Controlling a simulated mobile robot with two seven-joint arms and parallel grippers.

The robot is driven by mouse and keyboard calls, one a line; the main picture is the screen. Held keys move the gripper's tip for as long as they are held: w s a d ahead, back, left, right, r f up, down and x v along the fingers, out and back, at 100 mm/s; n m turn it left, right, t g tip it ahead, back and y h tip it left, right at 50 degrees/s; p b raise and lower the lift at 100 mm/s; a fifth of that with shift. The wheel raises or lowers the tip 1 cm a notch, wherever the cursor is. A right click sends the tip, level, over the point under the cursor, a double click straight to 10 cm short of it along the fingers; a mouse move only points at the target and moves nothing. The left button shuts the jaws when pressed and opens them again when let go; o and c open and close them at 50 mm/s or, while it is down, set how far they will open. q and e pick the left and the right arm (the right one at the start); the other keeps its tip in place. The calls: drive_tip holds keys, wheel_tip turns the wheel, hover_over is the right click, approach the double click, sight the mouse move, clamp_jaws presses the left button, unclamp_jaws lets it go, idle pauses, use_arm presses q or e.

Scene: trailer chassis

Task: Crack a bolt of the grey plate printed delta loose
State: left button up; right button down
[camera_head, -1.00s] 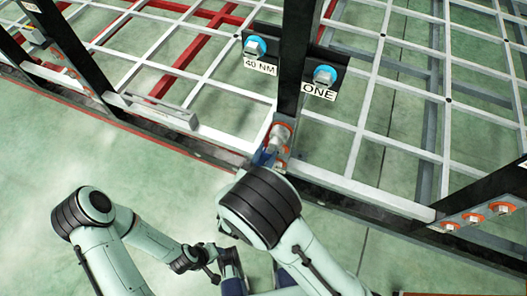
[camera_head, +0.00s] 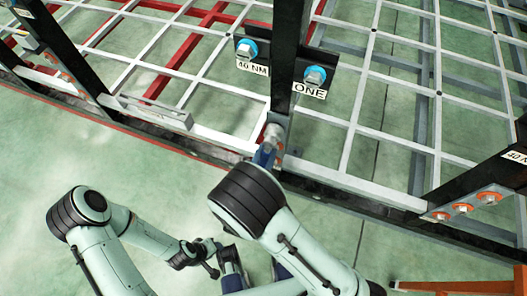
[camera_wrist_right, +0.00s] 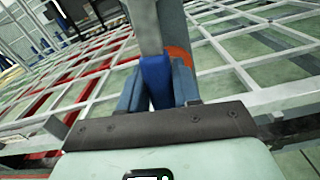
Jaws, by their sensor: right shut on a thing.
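My right gripper (camera_head: 265,156) is at the foot of the black post, its blue fingers shut on a tool (camera_head: 272,133) with a grey head. In the right wrist view the fingers (camera_wrist_right: 158,88) close around a blue part, with the grey shape (camera_wrist_right: 150,28) rising above it. An orange patch (camera_wrist_right: 180,55) shows just behind the fingers. The tool and arm hide most of the plate there. No print reading delta is legible. My left gripper (camera_head: 232,262) is low in the head view, away from the frame; its fingers are unclear.
Two dark plates with blue-ringed bolts hang on the post, labelled 40 NM (camera_head: 247,50) and ONE (camera_head: 314,76). A grey plate with orange-ringed bolts (camera_head: 463,208) is at right. An orange stool-like thing (camera_head: 462,287) stands lower right. The green floor is open below left.

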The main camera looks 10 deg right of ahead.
drive_tip(key=shift+s+d, duration=0.15)
drive_tip(key=shift+d, duration=0.1)
drive_tip(key=shift+n, duration=0.3)
drive_tip(key=shift+s+d+n+p, duration=0.4)
drive_tip(key=shift+d+n+p, duration=0.2)
drive_tip(key=shift+n+p, duration=0.4)
drive_tip(key=shift+s+d+r+n+p, duration=0.1)
drive_tip(key=shift+s+d+n+p, duration=0.4)
drive_tip(key=shift+n+p, duration=0.45)
drive_tip(key=shift+d+p, duration=0.15)
drive_tip(key=shift+p, duration=0.15)
drive_tip(key=shift+s+d+r+n+p, duration=0.25)
drive_tip(key=shift+d+n+p, duration=0.25)
drive_tip(key=shift+n+p, duration=0.35)
